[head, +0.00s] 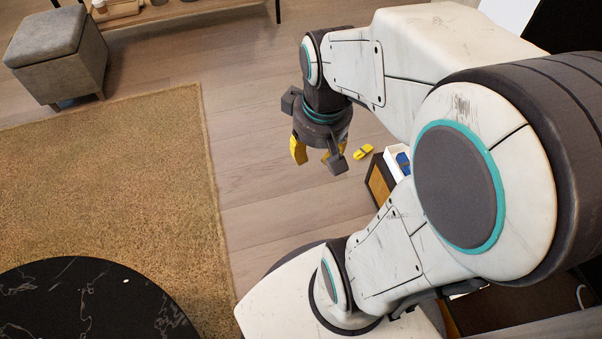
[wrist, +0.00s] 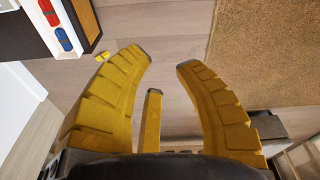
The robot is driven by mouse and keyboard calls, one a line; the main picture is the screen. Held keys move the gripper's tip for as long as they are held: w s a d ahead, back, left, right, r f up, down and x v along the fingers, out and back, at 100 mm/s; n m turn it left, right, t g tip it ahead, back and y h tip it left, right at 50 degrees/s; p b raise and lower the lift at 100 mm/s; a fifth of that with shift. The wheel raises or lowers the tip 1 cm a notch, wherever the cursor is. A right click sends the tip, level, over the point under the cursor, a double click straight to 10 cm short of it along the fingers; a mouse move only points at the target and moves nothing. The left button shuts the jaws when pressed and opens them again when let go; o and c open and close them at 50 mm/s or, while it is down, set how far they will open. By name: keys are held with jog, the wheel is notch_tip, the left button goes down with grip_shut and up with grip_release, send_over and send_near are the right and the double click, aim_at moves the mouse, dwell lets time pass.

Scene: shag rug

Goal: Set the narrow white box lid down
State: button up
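My gripper (head: 318,158) hangs over the bare wood floor in the head view. In the wrist view its yellow fingers (wrist: 163,68) are spread apart, with nothing visible between them. I cannot make out a narrow white box lid in either view. A narrow white open box (head: 391,166) sits on a dark-edged wooden unit, right of my gripper. It also shows at the upper left of the wrist view (wrist: 38,25), with red and blue items inside.
A small yellow object (head: 364,152) lies on the floor beside the wooden unit (head: 378,185). A tan shag rug (head: 110,170) lies left, with a grey ottoman (head: 60,55) behind and a round black marble table (head: 90,300) in front. Floor between rug and unit is clear.

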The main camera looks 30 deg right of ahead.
jog(key=s+a+r, duration=0.1)
jog(key=s+a, duration=0.3)
jog(key=a, duration=0.1)
jog(key=shift+s+a+y, duration=0.2)
jog(key=shift+a+y, duration=0.1)
jog(key=shift+a, duration=0.1)
jog(key=shift+r, duration=0.15)
